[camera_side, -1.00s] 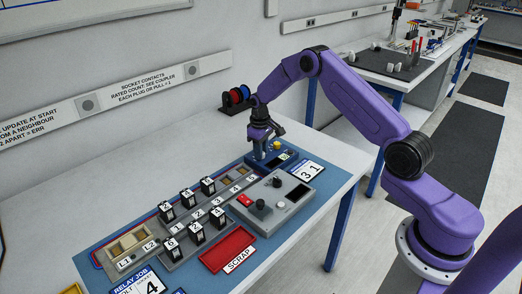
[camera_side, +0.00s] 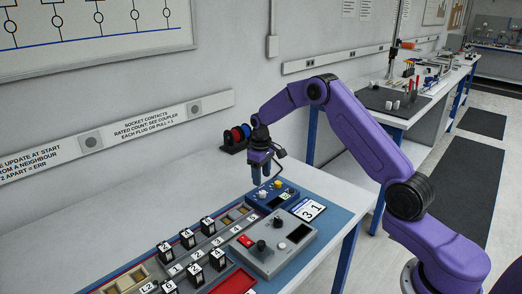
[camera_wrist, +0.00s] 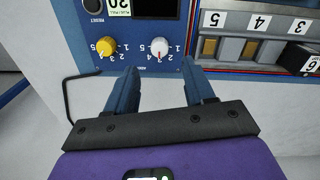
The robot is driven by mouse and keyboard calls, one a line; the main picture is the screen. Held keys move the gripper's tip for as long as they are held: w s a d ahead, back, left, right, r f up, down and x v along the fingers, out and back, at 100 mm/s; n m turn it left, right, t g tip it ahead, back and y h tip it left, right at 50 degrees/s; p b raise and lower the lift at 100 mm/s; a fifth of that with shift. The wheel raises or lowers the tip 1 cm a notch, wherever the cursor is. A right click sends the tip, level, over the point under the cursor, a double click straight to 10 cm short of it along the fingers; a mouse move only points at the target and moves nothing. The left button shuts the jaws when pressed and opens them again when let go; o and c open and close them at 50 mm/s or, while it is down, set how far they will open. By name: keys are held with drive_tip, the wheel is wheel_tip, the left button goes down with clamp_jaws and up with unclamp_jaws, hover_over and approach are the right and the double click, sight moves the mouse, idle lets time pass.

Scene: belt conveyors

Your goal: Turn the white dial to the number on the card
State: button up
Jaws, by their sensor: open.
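The white dial (camera_wrist: 159,48) with a red mark sits on the blue control box (camera_wrist: 133,65). In the wrist view it lies just beyond and between my fingertips, apart from them; its number ring is upside down and its exact setting is hard to read. A yellow dial (camera_wrist: 106,46) sits to its left. My gripper (camera_wrist: 160,68) is open and empty; in the side view my gripper (camera_side: 261,178) hangs pointing down at the back edge of the blue box (camera_side: 285,197).
A grey box (camera_side: 265,258) with a black knob and red button stands in front. Black numbered plugs (camera_side: 188,238) stand in a rail to the left, with a red tray (camera_side: 235,283) nearby. Red and blue spools (camera_side: 237,138) stand behind. White table behind the box is clear.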

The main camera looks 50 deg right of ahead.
wheel_tip(320, 180, up, 11)
drive_tip(key=shift+a, duration=0.2)
drive_tip(key=shift+f, duration=0.1)
drive_tip(key=s+a+r+n, duration=0.3)
drive_tip(key=s+a, duration=0.6)
drive_tip(key=s+a+r+n, duration=0.2)
drive_tip(key=s+a, duration=0.7)
drive_tip(key=s, duration=0.1)
drive_tip(key=s+d+f+n, duration=0.1)
drive_tip(key=s+n, duration=0.1)
drive_tip(key=s, duration=1)
drive_tip(key=s+d+f+n, duration=0.1)
drive_tip(key=s+d+n, duration=0.1)
drive_tip(key=s, duration=1)
drive_tip(key=shift+s+n+y, duration=0.2)
drive_tip(key=shift+n+y, duration=0.2)
drive_tip(key=shift+n, duration=0.3)
